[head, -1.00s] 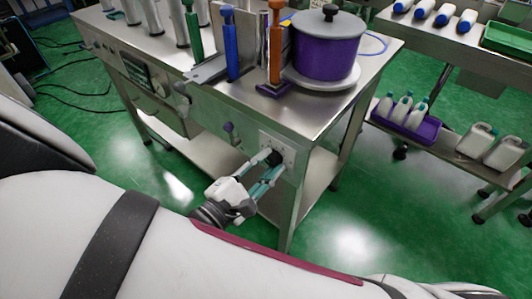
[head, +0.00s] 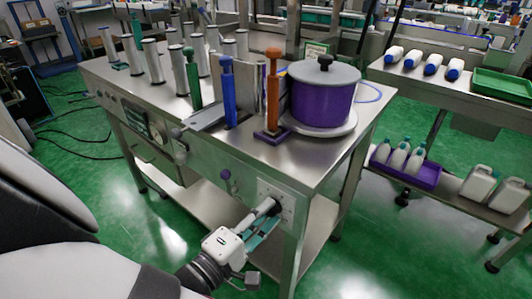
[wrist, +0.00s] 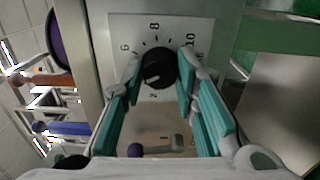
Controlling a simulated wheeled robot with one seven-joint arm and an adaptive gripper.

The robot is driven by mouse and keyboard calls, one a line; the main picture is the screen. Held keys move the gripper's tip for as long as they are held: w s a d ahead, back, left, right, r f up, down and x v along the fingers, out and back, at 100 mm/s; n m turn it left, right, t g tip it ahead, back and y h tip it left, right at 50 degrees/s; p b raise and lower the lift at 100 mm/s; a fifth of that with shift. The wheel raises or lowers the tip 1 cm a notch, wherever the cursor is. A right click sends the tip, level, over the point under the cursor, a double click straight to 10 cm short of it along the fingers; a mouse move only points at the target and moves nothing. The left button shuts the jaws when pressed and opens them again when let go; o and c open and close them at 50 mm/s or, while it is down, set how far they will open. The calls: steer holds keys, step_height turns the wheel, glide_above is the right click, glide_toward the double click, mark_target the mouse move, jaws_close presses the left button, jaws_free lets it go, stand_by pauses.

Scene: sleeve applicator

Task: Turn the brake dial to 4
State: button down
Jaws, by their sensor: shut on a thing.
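The brake dial is a round black knob (wrist: 159,67) on a pale plate (wrist: 120,30) with printed numbers. In the wrist view 8 stands above it, 6 to its left and 10 to its right; the mark for 4 is not readable. I cannot tell which number the knob points to. My gripper (wrist: 164,70) has its teal fingers on both sides of the knob, closed on it. In the head view my gripper (head: 262,222) reaches the plate (head: 284,194) at the right end of the bench front, and its fingers partly hide the knob.
A steel bench (head: 210,160) carries a purple pot (head: 320,102) and upright green, blue and orange handles. A small purple knob (head: 225,174) sits on the bench front left of the dial. A side table (head: 455,85) with bottles stands to the right, with green floor between.

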steer(key=shift+s+f, duration=0.1)
stand_by(0.3)
steer(key=c, duration=1.2)
jaws_free()
steer(key=shift+c, duration=0.2)
steer(key=v, duration=0.7)
steer(key=shift+s+a, duration=0.2)
